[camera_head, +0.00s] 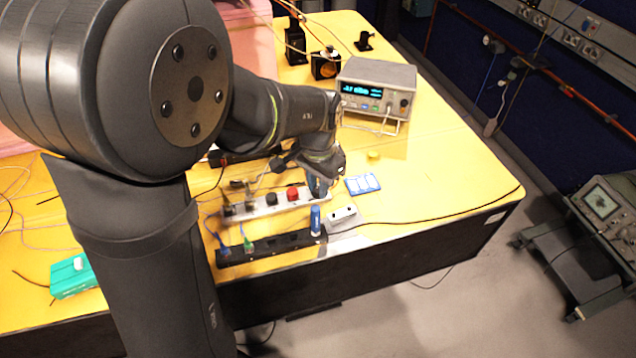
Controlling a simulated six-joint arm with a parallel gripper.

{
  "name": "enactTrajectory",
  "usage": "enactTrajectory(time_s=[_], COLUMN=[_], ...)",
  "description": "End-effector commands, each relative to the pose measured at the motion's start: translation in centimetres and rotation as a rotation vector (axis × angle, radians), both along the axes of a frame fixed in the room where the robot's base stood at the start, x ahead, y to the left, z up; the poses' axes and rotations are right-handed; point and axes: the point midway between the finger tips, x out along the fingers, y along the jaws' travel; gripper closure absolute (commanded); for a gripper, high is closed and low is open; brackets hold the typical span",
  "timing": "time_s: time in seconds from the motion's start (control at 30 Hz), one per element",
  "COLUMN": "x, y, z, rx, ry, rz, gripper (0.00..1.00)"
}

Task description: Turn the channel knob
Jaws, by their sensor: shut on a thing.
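My gripper (318,185) reaches down at the right end of a white strip (275,208) on the yellow table. The strip carries a black knob (271,199) and a red knob (292,193), both to the left of my gripper and apart from it. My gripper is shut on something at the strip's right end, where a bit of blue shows. My wrist and fingers hide most of it, and I cannot tell for sure that it is the channel knob.
A black strip (268,246) with a blue upright piece (315,220) lies in front. A white box (343,219) and a blue-white item (362,184) are right. A grey instrument (377,85) stands behind. The table's right side is mostly clear, apart from a black cable.

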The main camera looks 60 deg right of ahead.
Motion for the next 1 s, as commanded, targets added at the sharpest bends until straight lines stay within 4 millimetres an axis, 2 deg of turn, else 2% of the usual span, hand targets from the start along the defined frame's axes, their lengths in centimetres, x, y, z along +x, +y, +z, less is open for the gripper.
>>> enactTrajectory(time_s=[0.3, 0.73, 0.77, 0.83, 0.87, 1.0], x=[-0.02, -0.02, -0.03, -0.03, -0.03, -0.02], y=[-0.07, -0.08, -0.08, -0.07, -0.07, -0.04], z=[0.03, 0.04, 0.04, 0.03, 0.03, 0.02], rx=[-0.002, -0.003, -0.003, -0.003, -0.002, -0.002], ry=[0.000, 0.000, 0.000, 0.000, 0.001, 0.001], rz=[-0.088, -0.096, -0.096, -0.096, -0.096, -0.095], gripper=[1.00, 1.00, 0.76, 0.62, 0.58, 0.58])
